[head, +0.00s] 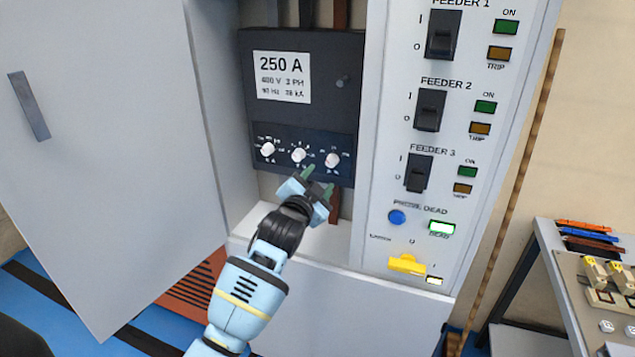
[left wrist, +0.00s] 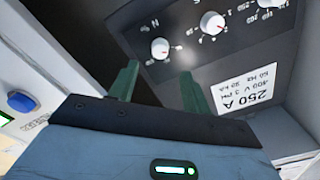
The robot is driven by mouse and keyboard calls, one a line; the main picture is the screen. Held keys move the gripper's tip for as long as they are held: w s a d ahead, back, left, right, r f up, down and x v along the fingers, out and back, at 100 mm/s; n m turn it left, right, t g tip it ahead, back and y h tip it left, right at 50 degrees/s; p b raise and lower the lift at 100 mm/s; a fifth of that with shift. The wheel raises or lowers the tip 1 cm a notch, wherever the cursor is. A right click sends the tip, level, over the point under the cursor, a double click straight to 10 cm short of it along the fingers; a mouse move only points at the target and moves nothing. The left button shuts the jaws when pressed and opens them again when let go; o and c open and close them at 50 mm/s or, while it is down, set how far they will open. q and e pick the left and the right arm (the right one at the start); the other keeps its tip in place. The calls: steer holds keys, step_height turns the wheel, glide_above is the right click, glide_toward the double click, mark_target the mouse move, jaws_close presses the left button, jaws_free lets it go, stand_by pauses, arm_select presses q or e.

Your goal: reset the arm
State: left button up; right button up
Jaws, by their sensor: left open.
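My left gripper (head: 318,180) is open and empty, with green fingertips in front of the lower edge of the dark breaker. In the left wrist view its two fingers (left wrist: 155,88) stand apart below a white dial. The dark breaker (head: 300,110), labelled 250 A, sits in the open cabinet and has three white dials. These are the left dial (head: 268,149), the middle dial (head: 299,155) and the right dial (head: 332,160). The fingers are close to the right dial; I cannot tell whether they touch it. My right gripper is not in view.
The cabinet door (head: 110,150) stands open at the left. The right panel has three black feeder switches, a blue button (head: 397,217), a lit green lamp (head: 441,228) and a yellow handle (head: 406,264). A bench (head: 560,280) with tools stands at the far right.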

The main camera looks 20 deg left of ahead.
arm_select(q)
steer(key=s+f+n+g, duration=0.1)
steer(key=s+f+g, duration=0.1)
steer(key=s+f, duration=0.75)
steer(key=s+f+n+g, duration=0.2)
steer(key=s+f, duration=0.5)
steer(key=f, duration=0.6)
steer(key=s+f+n+g, duration=0.1)
steer(key=s+f, duration=0.3)
steer(key=s, duration=0.5)
steer(key=s+f+n+g+h, duration=0.1)
steer(key=s+f+g, duration=0.1)
steer(key=s+f, duration=0.3)
steer(key=s+f+n+g, duration=0.1)
steer(key=s+f, duration=0.3)
steer(key=s, duration=1)
steer(key=shift+d+f, duration=0.15)
steer(key=shift+d, duration=0.25)
steer(key=shift+s, duration=0.1)
steer(key=shift+c, duration=1.4)
steer(key=shift+s+a, duration=0.1)
